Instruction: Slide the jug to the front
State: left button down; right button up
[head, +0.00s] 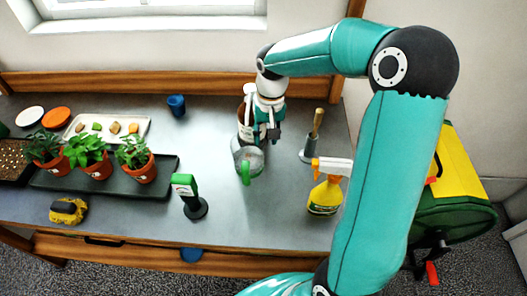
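The clear jug (238,152) with a green handle (246,174) stands on the grey bench top, right of the middle. Its handle points toward the front edge. My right gripper (266,137) comes down from above at the jug's back right side, its fingers pointing down by the rim. It overlaps part of the jug in the picture. I cannot tell whether the fingers touch the jug or how far they are parted. My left gripper is not in view.
A white-and-brown container (241,121) stands just behind the jug, partly hidden. A yellow spray bottle (324,196) and a grey holder with a wooden handle (309,150) stand right. A green-topped stand (194,207) is front left. Bench between stand and bottle is clear.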

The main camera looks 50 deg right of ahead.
aim_at(264, 154)
jog(key=f, duration=0.7)
jog(key=shift+w+a+f+p, duration=0.15)
jog(key=shift+a+f+p, duration=0.05)
jog(key=shift+f+p, duration=0.1)
grip_shut()
